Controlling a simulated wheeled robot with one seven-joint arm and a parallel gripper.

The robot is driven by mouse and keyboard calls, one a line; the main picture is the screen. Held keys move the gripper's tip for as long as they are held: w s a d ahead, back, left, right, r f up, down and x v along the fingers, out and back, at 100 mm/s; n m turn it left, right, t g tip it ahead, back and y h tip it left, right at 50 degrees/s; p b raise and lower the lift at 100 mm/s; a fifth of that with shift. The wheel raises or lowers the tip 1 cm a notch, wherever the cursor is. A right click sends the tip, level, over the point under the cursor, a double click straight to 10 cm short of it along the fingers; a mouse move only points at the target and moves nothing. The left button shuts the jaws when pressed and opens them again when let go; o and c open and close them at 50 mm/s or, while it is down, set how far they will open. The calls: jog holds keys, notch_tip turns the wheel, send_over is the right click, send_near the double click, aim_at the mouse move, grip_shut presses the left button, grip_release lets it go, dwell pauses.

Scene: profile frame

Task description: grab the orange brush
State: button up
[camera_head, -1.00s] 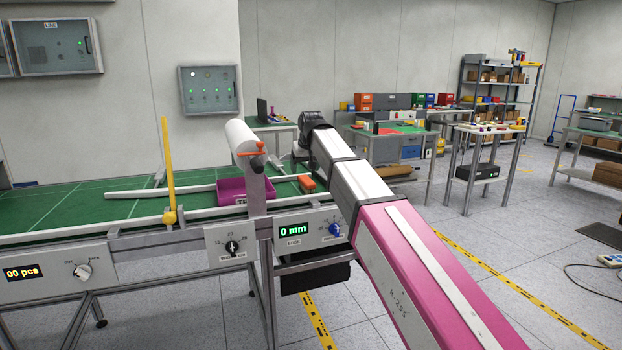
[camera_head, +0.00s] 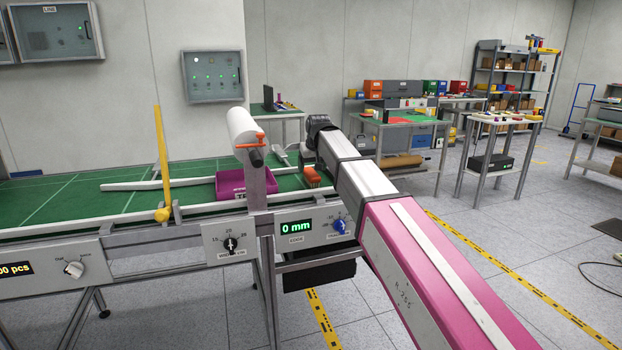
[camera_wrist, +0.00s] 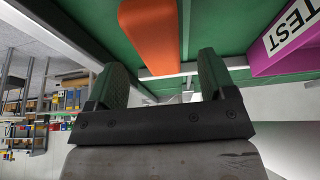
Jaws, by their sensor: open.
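In the wrist view the brush (camera_wrist: 152,38) is a smooth orange bar at the top of the picture, lined up with the gap between the fingers. My gripper (camera_wrist: 162,72) is open with nothing between its fingers, and the brush shows beyond the fingertips. In the head view my gripper (camera_head: 307,160) is close beside the brush, partly hidden by my wrist. I cannot tell whether it touches the brush.
The purple bin (camera_head: 230,186) labelled TEST stands left of the brush and shows at right in the wrist view (camera_wrist: 284,58). A post with a white roll (camera_head: 243,130) and an orange clamp (camera_head: 250,145) rises near the bin. A yellow post (camera_head: 162,165) stands farther left.

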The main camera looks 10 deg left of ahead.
aim_at(312, 172)
jog(key=x, duration=0.4)
jog(key=shift+f, duration=0.25)
jog(key=shift+f, duration=0.25)
dwell(0.3)
jog(key=shift+c, duration=0.3)
jog(key=c, duration=1)
